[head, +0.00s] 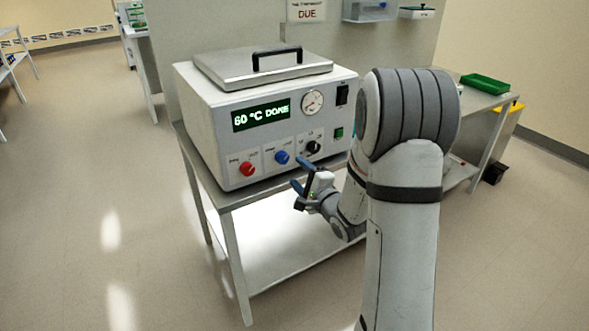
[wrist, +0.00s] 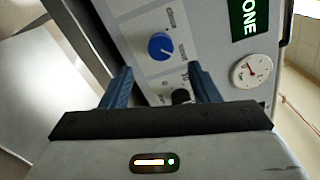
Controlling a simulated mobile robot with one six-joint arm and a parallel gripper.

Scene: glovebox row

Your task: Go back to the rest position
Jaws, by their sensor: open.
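My gripper (head: 300,176) is open and empty, with blue fingers, in front of the white bath unit (head: 215,150) on the bench. In the wrist view my gripper (wrist: 160,88) points at the unit's front panel, with the blue knob (wrist: 160,46) showing between and beyond its fingers. In the head view the unit has a red knob (head: 247,169), a blue knob (head: 281,157) and a black knob (head: 313,147). Its green display (head: 261,115) reads "60 °C DONE".
The unit has a metal lid (head: 262,68) with a black handle, shut on top. A dial gauge (head: 312,101) is on its front. The metal bench (head: 240,196) has a lower shelf. A green tray (head: 485,83) lies at the back right. The floor (head: 80,200) at the left is clear.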

